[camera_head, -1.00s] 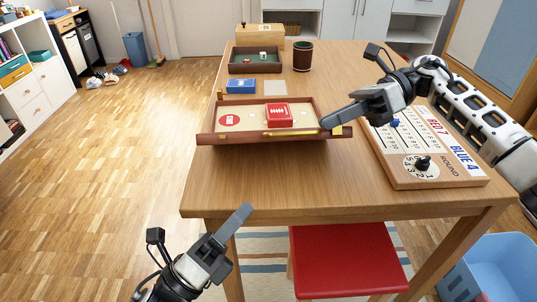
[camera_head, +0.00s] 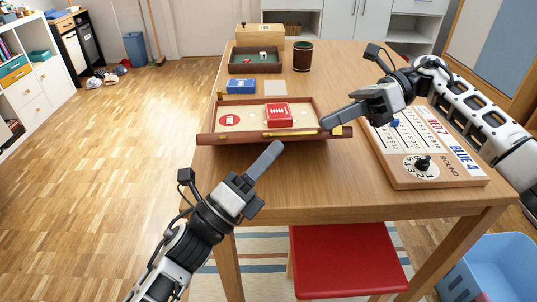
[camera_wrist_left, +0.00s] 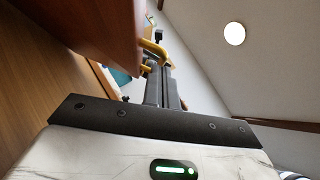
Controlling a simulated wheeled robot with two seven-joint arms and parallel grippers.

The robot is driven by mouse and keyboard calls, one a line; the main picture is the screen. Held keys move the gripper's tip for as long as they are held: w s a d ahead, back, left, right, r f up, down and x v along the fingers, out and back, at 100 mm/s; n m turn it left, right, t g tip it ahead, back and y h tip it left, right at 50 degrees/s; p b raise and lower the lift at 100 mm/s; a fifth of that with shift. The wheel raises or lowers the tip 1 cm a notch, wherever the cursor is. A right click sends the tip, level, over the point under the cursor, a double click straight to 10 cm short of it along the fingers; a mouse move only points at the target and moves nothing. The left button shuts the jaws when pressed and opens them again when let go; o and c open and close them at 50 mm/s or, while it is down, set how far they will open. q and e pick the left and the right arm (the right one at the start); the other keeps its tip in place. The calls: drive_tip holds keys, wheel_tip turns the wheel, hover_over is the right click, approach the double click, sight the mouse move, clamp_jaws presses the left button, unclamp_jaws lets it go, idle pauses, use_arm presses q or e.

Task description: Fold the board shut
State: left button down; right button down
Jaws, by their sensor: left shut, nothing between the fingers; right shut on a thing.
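The board (camera_head: 245,136) is a shallow wooden tray with a pale inside, lying on the table with its front side toward me. A brass bar (camera_head: 290,133) runs along its front. My right gripper (camera_head: 325,123) is shut on the board's right end. My left gripper (camera_head: 277,147) is shut and empty, just before the board's front edge. In the left wrist view its closed fingers (camera_wrist_left: 164,88) are near a brass piece (camera_wrist_left: 152,50) on the board's wood (camera_wrist_left: 85,25); contact is unclear.
A score board (camera_head: 425,150) lies on the table's right side. A blue box (camera_head: 241,86), a dice tray (camera_head: 255,60) and a dark cup (camera_head: 303,56) stand behind. A red stool (camera_head: 345,260) is in front. The table's front strip (camera_head: 320,185) is clear.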

use_arm(q)
drive_tip(key=shift+w+a+r, duration=0.1)
drive_tip(key=shift+w+r, duration=0.45)
drive_tip(key=shift+r, duration=0.2)
drive_tip(key=shift+w+r, duration=0.1)
drive_tip(key=shift+r, duration=0.1)
use_arm(e)
drive_tip(key=shift+s+a+f, duration=0.1)
drive_tip(key=shift+s+f, duration=0.05)
drive_tip(key=shift+f, duration=0.1)
drive_tip(key=c, duration=1.6)
unclamp_jaws()
